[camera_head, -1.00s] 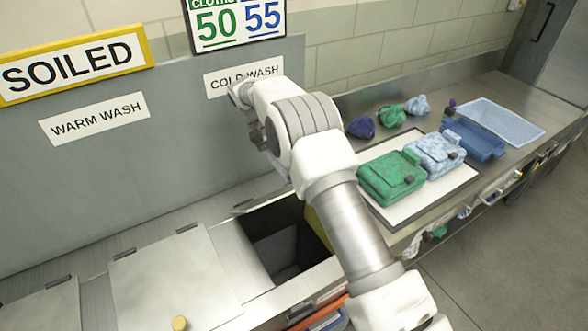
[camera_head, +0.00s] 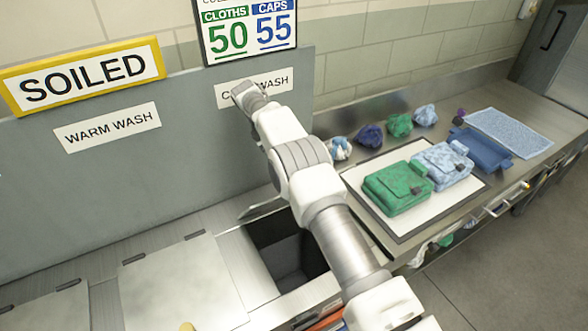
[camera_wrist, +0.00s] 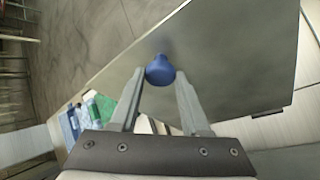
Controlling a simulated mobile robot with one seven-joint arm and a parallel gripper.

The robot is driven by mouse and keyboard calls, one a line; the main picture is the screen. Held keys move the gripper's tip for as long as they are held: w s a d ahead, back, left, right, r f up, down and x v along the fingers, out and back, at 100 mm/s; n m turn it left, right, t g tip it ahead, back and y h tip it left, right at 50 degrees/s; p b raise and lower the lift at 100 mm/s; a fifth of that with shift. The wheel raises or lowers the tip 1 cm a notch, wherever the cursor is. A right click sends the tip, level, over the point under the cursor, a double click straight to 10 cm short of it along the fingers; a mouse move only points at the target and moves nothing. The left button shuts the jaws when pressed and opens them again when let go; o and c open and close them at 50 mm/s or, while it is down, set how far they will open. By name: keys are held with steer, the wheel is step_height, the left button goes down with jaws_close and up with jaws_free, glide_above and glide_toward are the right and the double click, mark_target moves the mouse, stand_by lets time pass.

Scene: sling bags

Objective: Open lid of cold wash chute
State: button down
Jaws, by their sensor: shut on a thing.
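The cold wash chute (camera_head: 290,262) is an open dark square hole in the metal counter, below the "COLD WASH" label (camera_head: 270,86). Its lid (camera_wrist: 235,65) is a grey metal plate with a blue knob (camera_wrist: 160,69) in the wrist view. My gripper (camera_wrist: 161,80) has its two fingers on either side of the knob and is shut on it. The lid is raised off the opening. In the head view my arm hides the gripper, the knob and most of the lid.
The warm wash lid (camera_head: 180,285) lies closed on the left, with a yellow knob (camera_head: 187,326). A grey back panel (camera_head: 60,190) stands behind.

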steer(key=shift+w, duration=0.1)
steer(key=shift+c, duration=1.8)
jaws_free()
steer(key=r, duration=0.1)
steer(key=d+r, duration=0.1)
steer(key=r, duration=0.1)
steer(key=r+b, duration=0.1)
steer(key=shift+d+r, duration=0.25)
steer(key=shift+r, duration=0.15)
steer(key=s+d+r+b, duration=0.2)
steer(key=d+r, duration=0.4)
steer(key=d, duration=0.4)
steer(key=shift+s+b, duration=0.25)
steer(key=shift+b, duration=0.55)
steer(key=shift+r, duration=0.1)
